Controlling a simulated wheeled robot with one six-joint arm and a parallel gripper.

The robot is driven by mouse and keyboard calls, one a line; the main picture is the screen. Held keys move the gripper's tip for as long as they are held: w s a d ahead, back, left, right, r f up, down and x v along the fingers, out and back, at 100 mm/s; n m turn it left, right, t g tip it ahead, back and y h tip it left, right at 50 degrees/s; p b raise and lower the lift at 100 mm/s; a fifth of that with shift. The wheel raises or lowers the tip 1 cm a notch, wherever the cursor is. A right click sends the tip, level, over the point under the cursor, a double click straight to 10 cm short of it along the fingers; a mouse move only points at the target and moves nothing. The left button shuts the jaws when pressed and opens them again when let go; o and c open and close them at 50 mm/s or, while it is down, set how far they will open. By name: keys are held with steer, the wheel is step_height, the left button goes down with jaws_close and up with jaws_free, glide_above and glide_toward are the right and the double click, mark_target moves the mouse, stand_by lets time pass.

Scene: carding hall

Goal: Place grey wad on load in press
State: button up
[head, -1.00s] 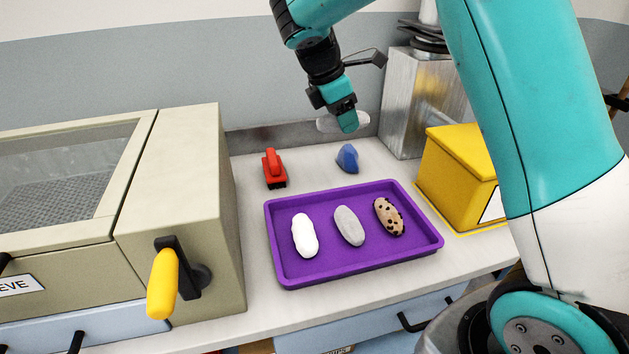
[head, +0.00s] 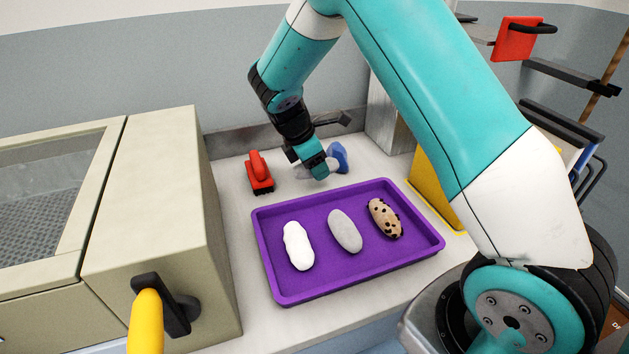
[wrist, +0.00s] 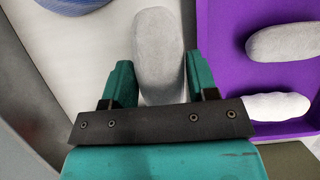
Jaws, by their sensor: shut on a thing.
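My gripper (head: 318,172) is shut on a grey wad (wrist: 158,45), a long rounded piece that sticks out ahead between the two teal fingers in the wrist view. In the head view my fingers hide much of that wad. It is low over the pale counter, behind the purple tray; I cannot tell whether it touches the counter. A second grey wad (head: 345,231) lies in the tray between a white wad (head: 298,246) and a speckled brown one (head: 385,219). I cannot identify the press or its load in these views.
The purple tray (head: 277,292) takes up the middle of the counter. A red brush-like tool (head: 258,171) and a blue lump (head: 340,153) stand behind it. A beige cabinet with a yellow handle (head: 146,322) is at left. A yellow box (head: 425,184) is partly hidden by my arm.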

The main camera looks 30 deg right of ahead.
mark_target(315, 192)
steer(key=shift+f, duration=2.5)
steer(key=shift+f, duration=0.1)
steer(key=o, duration=0.6)
steer(key=shift+o, duration=0.2)
